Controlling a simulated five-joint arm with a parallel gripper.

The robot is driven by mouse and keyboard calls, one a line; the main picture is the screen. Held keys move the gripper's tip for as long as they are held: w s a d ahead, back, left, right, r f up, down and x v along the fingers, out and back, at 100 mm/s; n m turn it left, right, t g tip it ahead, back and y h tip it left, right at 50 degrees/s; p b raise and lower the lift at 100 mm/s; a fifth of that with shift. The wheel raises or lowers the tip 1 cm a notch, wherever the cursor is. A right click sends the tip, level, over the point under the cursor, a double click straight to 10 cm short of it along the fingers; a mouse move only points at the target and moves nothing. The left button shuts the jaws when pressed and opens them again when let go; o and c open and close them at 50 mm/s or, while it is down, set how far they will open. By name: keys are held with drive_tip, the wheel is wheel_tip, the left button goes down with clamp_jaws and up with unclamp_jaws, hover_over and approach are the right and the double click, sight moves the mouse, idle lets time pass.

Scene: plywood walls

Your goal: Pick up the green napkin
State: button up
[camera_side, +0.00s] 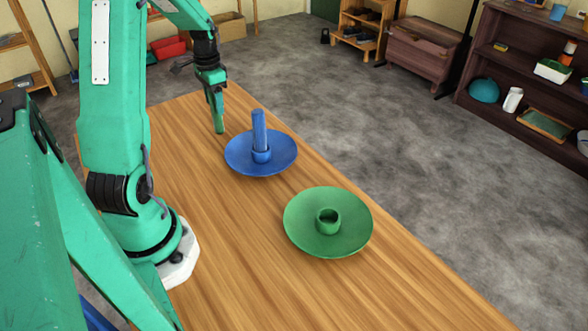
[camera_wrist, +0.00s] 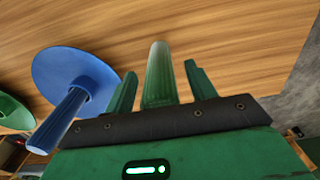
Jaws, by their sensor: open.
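The green napkin is a rolled, upright-looking cylinder (camera_wrist: 158,78) between my fingers in the wrist view. My gripper (camera_wrist: 160,88) is open, one finger on each side of the roll, with narrow gaps showing. In the side view my gripper (camera_side: 215,98) points down over the table's far end, beyond the blue plate. A green shape there blends with my green fingers, so I cannot clearly separate the napkin. Whether the napkin's lower end touches the table is unclear.
A blue plate (camera_side: 237,160) holds a blue ring with a blue rolled napkin (camera_side: 259,130) standing in it, close beside my gripper. A green plate (camera_side: 345,242) with an empty green ring (camera_side: 328,222) sits nearer. The wooden table (camera_side: 250,290) is otherwise bare.

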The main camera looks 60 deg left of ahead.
drive_tip(key=c, duration=1.1)
drive_tip(key=shift+o, duration=0.2)
drive_tip(key=shift+r, duration=0.1)
wheel_tip(320, 180, up, 4)
drive_tip(key=shift+w+d+r, duration=0.1)
drive_tip(key=shift+d+r, duration=0.05)
drive_tip(key=w+d+r, duration=0.3)
drive_tip(key=d+r, duration=0.3)
drive_tip(key=d, duration=0.5)
drive_tip(key=shift+r, duration=0.25)
